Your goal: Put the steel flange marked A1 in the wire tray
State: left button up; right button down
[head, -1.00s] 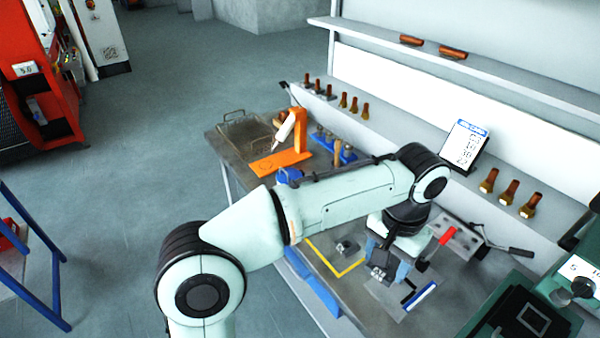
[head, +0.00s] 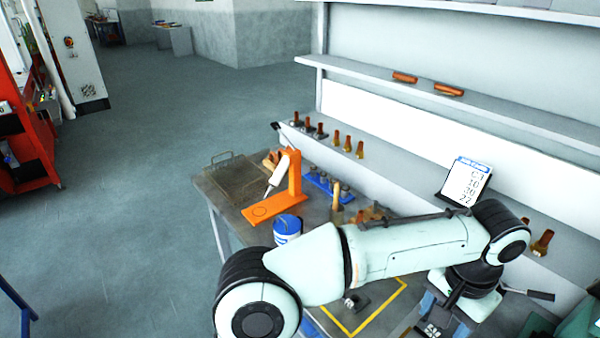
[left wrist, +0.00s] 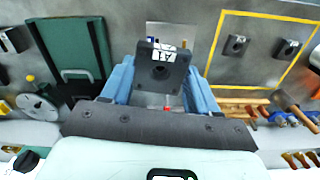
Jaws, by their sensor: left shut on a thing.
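My left gripper (left wrist: 160,80) is shut on a dark square steel flange (left wrist: 165,62) with a round boss and a white label. The label starts with A; the rest is hard to read. In the head view the flange (head: 433,330) and the gripper (head: 441,318) are at the bottom edge, right of a yellow-taped area. The wire tray (head: 233,168), with wire handles, lies at the far left end of the bench, well away from the gripper. Its inside looks bare. My right gripper is not in view.
Similar dark blocks (left wrist: 235,45) sit in the yellow-taped area; one (head: 355,303) shows in the head view. An orange stand (head: 293,180), a blue-white tub (head: 287,229) and a blue rack (head: 325,183) stand between the gripper and tray. A green case (left wrist: 68,50) lies beside the gripper.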

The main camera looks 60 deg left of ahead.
aim_at(239, 180)
jog(key=j+z, duration=0.1)
jog(key=j, duration=0.25)
jog(key=k+j+z, duration=0.1)
jog(key=j, duration=0.25)
jog(key=k+j+z, duration=0.1)
jog(key=j, duration=0.25)
jog(key=k+j+z, duration=0.1)
jog(key=j, duration=0.25)
jog(key=k+j+z, duration=0.1)
jog(key=j, duration=0.25)
jog(key=k+j, duration=0.15)
jog(key=j, duration=0.25)
jog(key=k+j, duration=0.15)
jog(key=j, duration=0.2)
jog(key=k+j, duration=0.15)
jog(key=j, duration=0.25)
jog(key=k+j, duration=0.15)
jog(key=j, duration=0.25)
jog(key=k+j+z, duration=0.1)
jog(key=j, duration=0.25)
jog(key=k+j, duration=0.25)
jog(key=j, duration=0.15)
jog(key=k+j, duration=0.15)
jog(key=j, duration=0.2)
